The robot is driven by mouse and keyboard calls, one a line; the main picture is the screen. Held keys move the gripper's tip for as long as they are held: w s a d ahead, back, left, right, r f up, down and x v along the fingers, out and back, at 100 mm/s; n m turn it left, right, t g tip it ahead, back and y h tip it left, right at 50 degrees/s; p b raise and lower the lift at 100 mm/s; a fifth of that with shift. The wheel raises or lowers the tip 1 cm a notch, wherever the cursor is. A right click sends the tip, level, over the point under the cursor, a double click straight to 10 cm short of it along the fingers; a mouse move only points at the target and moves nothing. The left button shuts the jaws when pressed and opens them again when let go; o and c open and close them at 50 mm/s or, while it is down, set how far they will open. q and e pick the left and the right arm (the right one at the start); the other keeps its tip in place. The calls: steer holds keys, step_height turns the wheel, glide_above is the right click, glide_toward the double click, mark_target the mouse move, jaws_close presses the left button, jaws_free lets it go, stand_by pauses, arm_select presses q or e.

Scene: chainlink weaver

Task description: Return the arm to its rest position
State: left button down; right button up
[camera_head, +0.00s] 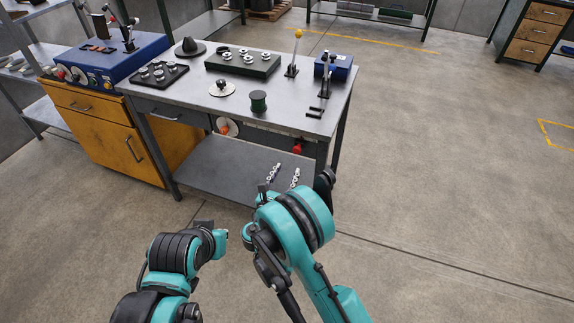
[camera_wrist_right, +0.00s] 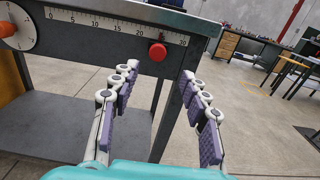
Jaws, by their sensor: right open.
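My right arm (camera_head: 300,218) reaches forward in front of the workbench (camera_head: 302,120). Its right gripper (camera_head: 284,173) is open, with two segmented fingers spread apart near the bench's lower shelf in the head view. In the right wrist view, the gripper (camera_wrist_right: 160,72) shows its purple-padded fingers apart with nothing between them. The bench's front panel, with a scale and a red knob (camera_wrist_right: 157,52), lies beyond the fingers. My left arm (camera_head: 175,255) is folded at the lower left, and no fingers of the left gripper can be made out.
A blue machine (camera_head: 110,62) stands on an orange cabinet (camera_head: 95,115) at left. The floor at right (camera_head: 450,180) is clear.

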steer(key=s+d+r+m+g, duration=0.3)
steer(key=d+r+m, duration=0.2)
steer(key=d+m, duration=0.3)
steer(key=s+d+r+m+g, duration=0.2)
steer(key=d+r+m+g, duration=0.2)
steer(key=d+m, duration=0.4)
steer(key=s+d+m+g+y, duration=0.1)
steer(key=s+d+m+y, duration=0.1)
steer(key=s+m, duration=0.6)
steer(key=s+d+r+m+g+y, duration=0.1)
steer(key=s+d+m+g+y, duration=0.1)
steer(key=s+m, duration=0.6)
steer(key=s+d+y, duration=0.1)
steer(key=s, duration=0.6)
steer(key=shift+s+d+y, duration=0.25)
steer(key=shift+s+y, duration=0.05)
stand_by(1.2)
